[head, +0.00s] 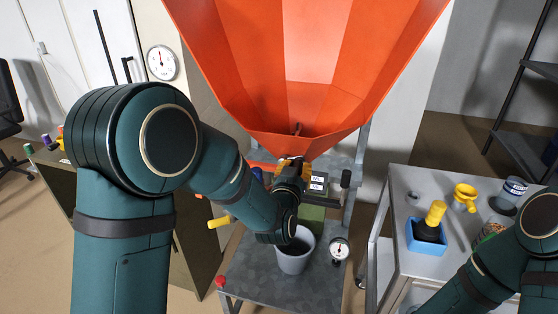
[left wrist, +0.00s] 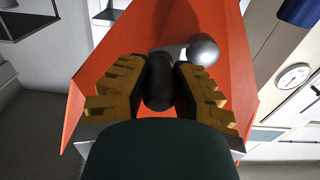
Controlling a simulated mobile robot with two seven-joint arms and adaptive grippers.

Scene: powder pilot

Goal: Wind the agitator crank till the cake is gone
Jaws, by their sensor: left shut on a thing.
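The big orange hopper (head: 305,60) fills the top middle of the head view, and its wall (left wrist: 115,50) is behind my fingers in the left wrist view. My left gripper (head: 292,168) is just below the hopper's lower edge. Its yellow fingers (left wrist: 158,92) are shut on a dark round crank handle (left wrist: 158,70). A grey crank arm with a rounded end (left wrist: 203,50) sits beside the handle, against the hopper. I cannot make out any cake; a small dark part shows low in the hopper. My right gripper is out of view; only its arm shows.
A grey bucket (head: 295,257) stands below on the metal stand (head: 250,283), near a small gauge (head: 339,248). A steel cart (head: 400,195) at right holds a blue box (head: 425,240), a yellow funnel (head: 465,197) and a jar (head: 507,195). A wall gauge (head: 162,62) is at left.

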